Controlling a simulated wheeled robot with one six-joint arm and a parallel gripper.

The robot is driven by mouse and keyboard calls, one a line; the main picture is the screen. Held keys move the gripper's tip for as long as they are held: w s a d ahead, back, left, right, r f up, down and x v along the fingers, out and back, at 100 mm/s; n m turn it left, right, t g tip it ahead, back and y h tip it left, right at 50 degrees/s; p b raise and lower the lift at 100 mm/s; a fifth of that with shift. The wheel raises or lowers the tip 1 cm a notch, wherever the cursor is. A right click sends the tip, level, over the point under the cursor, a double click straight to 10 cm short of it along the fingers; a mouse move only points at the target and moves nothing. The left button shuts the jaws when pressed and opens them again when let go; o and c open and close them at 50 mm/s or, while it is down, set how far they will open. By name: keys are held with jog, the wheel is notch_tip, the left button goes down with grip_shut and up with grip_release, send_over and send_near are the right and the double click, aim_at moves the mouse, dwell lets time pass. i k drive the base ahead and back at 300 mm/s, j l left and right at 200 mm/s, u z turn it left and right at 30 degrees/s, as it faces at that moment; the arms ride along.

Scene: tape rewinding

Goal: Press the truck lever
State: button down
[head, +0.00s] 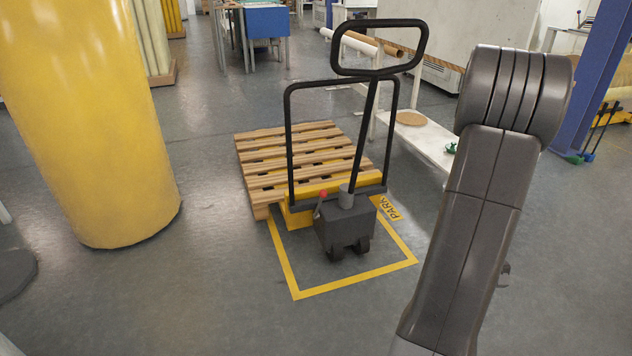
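The pallet truck (345,226) stands in the middle of the head view, with a dark body, a yellow frame and a tall black looped handle (375,73). A small lever with a red tip (322,195) sticks up at the left of its body. The truck's forks are under a wooden pallet (300,158). My grey arm stands at the right of the view, apart from the truck. My gripper cannot be made out in this view.
A yellow floor outline (290,272) marked PARK surrounds the truck's front. A large yellow roll (95,120) stands at the left. A white bench (430,140) and blue post (597,85) stand at the right. The floor in front of the truck is clear.

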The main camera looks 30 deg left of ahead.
aim_at(323, 192)
jog(key=i+j+u, duration=0.3)
jog(key=i+j, duration=0.2)
jog(key=i+j+u, duration=0.3)
jog(key=i+j, duration=0.25)
jog(key=i+j+u, duration=0.3)
jog(key=i, duration=0.25)
jog(key=j, duration=0.1)
